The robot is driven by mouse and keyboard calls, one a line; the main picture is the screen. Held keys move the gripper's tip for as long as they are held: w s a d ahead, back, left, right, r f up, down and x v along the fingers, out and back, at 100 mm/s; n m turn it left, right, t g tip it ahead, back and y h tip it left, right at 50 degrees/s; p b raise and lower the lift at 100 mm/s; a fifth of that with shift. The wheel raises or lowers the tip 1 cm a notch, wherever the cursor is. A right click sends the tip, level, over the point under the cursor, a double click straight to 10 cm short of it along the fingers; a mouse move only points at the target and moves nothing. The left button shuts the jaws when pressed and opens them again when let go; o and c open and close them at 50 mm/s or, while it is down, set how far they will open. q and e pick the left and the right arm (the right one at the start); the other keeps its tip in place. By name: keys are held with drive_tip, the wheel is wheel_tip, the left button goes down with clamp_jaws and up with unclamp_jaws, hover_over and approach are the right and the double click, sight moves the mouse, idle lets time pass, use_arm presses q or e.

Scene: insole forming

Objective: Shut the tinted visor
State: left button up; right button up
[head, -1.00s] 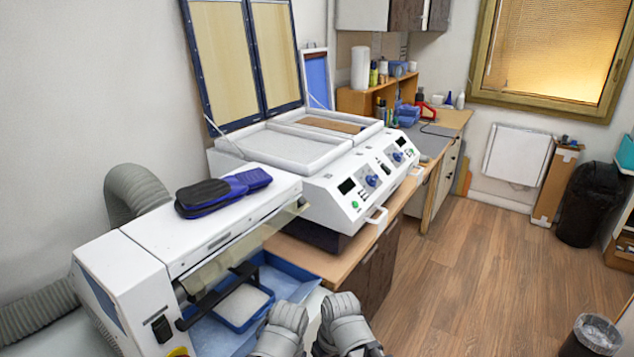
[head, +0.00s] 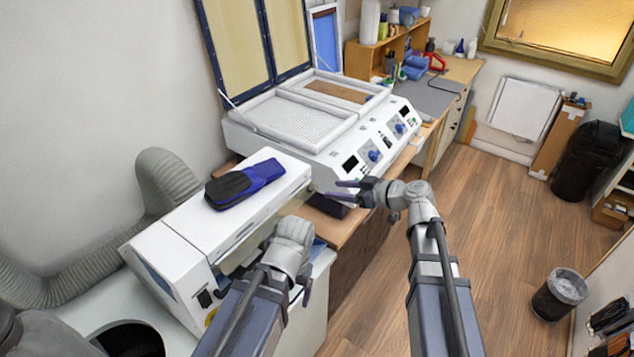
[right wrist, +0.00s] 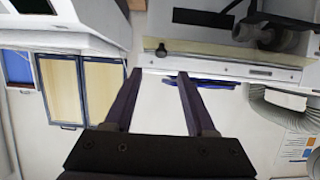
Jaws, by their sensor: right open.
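The tinted visor (right wrist: 200,52) is a pale yellowish strip along the front of the white machine in the right wrist view.
Blue-and-black insoles (head: 245,184) lie on top of the white machine (head: 190,235). A ribbed grey hose (head: 165,178) rises behind it. A white press (head: 345,160) with open framed lids stands just beyond my right gripper. Open floor lies to the right.

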sight(311, 187)
drive_tip(key=b+x, duration=0.3)
drive_tip(key=x, duration=0.5)
drive_tip(key=shift+s, duration=0.1)
drive_tip(key=shift+c, duration=0.4)
clamp_jaws()
